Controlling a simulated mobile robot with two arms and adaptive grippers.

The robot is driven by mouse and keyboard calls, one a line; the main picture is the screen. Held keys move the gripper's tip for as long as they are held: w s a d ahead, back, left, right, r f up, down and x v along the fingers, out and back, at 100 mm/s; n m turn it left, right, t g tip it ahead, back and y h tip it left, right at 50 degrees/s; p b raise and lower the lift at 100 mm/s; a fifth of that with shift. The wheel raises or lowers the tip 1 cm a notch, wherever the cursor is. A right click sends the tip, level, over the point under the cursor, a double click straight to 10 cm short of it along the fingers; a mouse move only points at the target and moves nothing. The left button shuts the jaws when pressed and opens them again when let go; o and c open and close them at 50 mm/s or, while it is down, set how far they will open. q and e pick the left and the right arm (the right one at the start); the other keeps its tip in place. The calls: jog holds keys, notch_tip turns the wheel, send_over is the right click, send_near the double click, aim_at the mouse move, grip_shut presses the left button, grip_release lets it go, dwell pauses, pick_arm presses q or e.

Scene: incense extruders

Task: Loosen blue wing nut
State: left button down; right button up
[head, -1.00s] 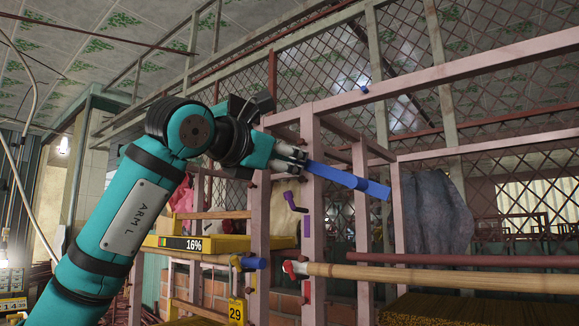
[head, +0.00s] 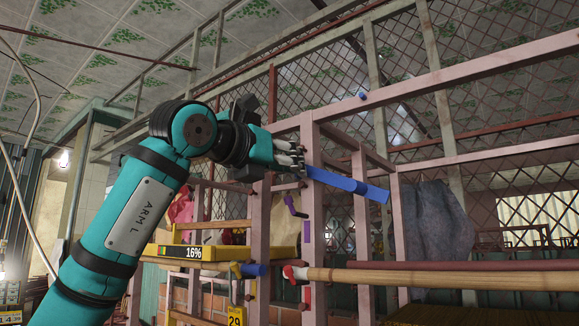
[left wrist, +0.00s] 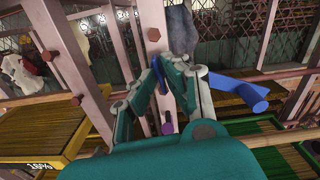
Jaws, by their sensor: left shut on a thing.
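The blue wing nut (left wrist: 160,72) shows as a small dark blue piece between the fingertips of my left gripper (left wrist: 157,63) in the left wrist view. It sits against a pinkish post (left wrist: 149,28), and the fingers hide part of it. In the head view my left gripper (head: 302,167) is closed in at the post's left side. A long blue bar (head: 345,182) extends right from there, sloping down; in the left wrist view a blue cylinder (left wrist: 238,91) is apart from the fingers on the right. My right gripper is out of view.
The pinkish frame (head: 314,230) stands close around the gripper. A yellow scale (head: 225,253) reading 16% is at the lower left. A wooden pole (head: 430,281) with a red and white end runs right. Grey cloth (head: 437,220) hangs behind.

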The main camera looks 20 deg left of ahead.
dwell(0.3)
pick_arm(q)
jog(key=c, duration=1.4)
grip_release()
jog(key=shift+s+a, duration=0.15)
jog(key=shift+s, duration=0.15)
jog(key=v, duration=1.1)
